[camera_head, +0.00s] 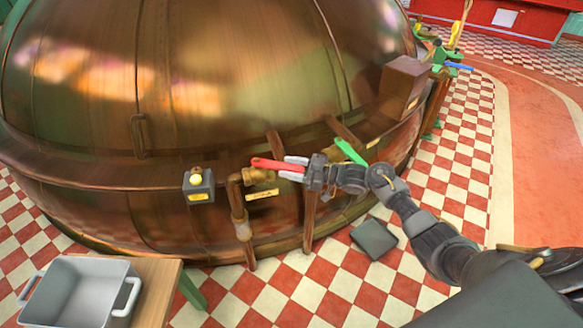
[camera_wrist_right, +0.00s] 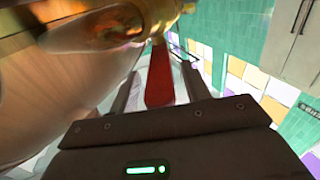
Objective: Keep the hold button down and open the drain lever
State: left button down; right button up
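The red-handled lever (camera_head: 272,164) sits on a brass valve (camera_head: 258,177) above a copper drain pipe, with a yellow label below it. My right gripper (camera_head: 294,167) is at the lever's free end. In the right wrist view the red handle (camera_wrist_right: 159,78) lies between the two open fingers (camera_wrist_right: 158,92), with gaps on both sides. A grey box (camera_head: 199,188) with a pale yellow button (camera_head: 195,179) on top is left of the valve on the kettle's side. Nothing touches the button. My left gripper is not in view.
The large copper kettle (camera_head: 200,75) fills the back. A green lever (camera_head: 350,152) shows just behind my right gripper. A brown box (camera_head: 404,82) is on the kettle's right. A grey tub (camera_head: 60,310) stands on a wooden table (camera_head: 160,280) at lower left. A dark slab (camera_head: 374,239) lies on the checkered floor.

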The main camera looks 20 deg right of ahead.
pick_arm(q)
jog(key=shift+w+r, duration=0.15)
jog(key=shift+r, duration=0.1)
pick_arm(e)
jog(key=v, duration=0.7)
jog(key=shift+s+d, duration=0.15)
jog(key=shift+d, duration=0.1)
jog(key=shift+c, duration=0.5)
